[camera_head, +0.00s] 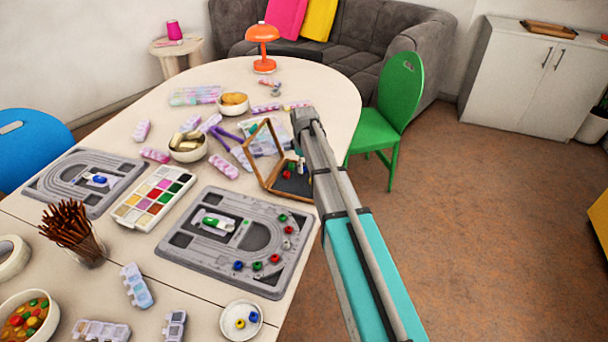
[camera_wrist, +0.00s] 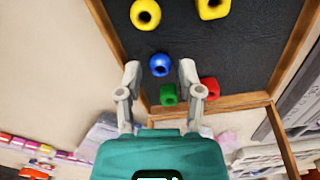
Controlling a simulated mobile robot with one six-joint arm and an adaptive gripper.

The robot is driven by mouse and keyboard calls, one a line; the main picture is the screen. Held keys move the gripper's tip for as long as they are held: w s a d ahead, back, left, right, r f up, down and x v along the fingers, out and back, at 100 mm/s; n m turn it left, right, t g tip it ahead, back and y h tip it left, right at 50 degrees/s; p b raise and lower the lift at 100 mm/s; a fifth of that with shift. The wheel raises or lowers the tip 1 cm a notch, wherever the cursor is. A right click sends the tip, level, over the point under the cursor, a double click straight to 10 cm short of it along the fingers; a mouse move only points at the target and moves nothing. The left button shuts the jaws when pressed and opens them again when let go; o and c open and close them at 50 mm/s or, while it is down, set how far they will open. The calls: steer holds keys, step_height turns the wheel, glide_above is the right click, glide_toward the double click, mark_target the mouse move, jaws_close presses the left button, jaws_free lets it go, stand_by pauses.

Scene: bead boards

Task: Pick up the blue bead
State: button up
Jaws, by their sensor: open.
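A round blue bead (camera_wrist: 159,64) lies on the dark floor of a wooden-framed box (camera_wrist: 235,101) in the wrist view. My gripper (camera_wrist: 159,70) is open, with one finger on each side of the blue bead in the picture; I cannot tell its height above it. A green bead (camera_wrist: 168,95) and a red bead (camera_wrist: 210,87) lie near the box's edge. Two yellow beads (camera_wrist: 145,14) (camera_wrist: 212,8) lie further in. In the head view the box (camera_head: 258,172) stands at the table's right edge; my arm partly hides it and the blue bead cannot be made out.
A grey track board (camera_head: 185,255) with several beads, including a blue one (camera_head: 238,265), lies in front of the box. A white dish (camera_head: 236,331) holds a blue and a yellow bead. Bowls and pill boxes crowd the table's middle. A green chair (camera_head: 401,90) stands right.

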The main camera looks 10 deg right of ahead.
steer(key=shift+f, duration=0.45)
stand_by(0.3)
steer(key=c, duration=0.5)
